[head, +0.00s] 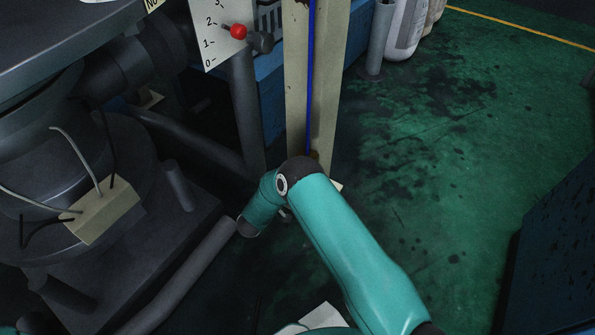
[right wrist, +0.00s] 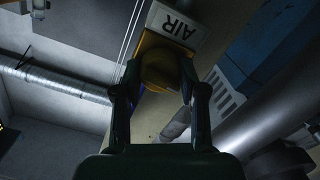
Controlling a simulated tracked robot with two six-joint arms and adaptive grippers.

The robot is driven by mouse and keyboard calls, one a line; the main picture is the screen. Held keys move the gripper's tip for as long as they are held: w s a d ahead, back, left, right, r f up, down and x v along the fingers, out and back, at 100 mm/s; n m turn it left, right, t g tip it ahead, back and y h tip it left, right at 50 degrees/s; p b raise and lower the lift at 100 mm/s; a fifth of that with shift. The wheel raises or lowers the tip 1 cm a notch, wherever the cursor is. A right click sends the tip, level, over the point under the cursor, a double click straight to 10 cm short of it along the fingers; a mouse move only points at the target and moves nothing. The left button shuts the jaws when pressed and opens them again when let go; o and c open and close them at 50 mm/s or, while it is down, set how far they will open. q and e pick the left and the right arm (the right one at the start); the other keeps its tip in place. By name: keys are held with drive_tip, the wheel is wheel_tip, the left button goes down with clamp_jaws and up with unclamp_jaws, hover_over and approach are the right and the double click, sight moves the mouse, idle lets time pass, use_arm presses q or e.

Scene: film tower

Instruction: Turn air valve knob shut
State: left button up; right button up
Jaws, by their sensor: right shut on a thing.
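The air valve knob (right wrist: 160,66) is a rounded yellow-brown knob, seen in the right wrist view just below a white label (right wrist: 176,26) reading AIR. My right gripper (right wrist: 160,84) has its two dark fingers on either side of the knob and is shut on it. In the head view my teal right arm reaches in from the bottom toward the foot of a beige post (head: 328,85). The right gripper and the knob are hidden there behind the arm. My left gripper is in neither view.
Left in the head view stands dark machinery with a pale junction box (head: 100,212) and cables. A red-tipped lever (head: 239,31) sits at a numbered scale plate (head: 211,42). White containers (head: 405,28) stand at the back. The green floor (head: 430,150) at right is mostly clear.

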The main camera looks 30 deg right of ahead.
drive_tip(key=shift+w+a+n, duration=0.25)
drive_tip(key=shift+n, duration=0.45)
drive_tip(key=o, duration=1.1)
drive_tip(key=shift+o, duration=0.2)
drive_tip(key=shift+d, duration=0.1)
drive_tip(key=shift+s, duration=0.1)
drive_tip(key=v, duration=1.2)
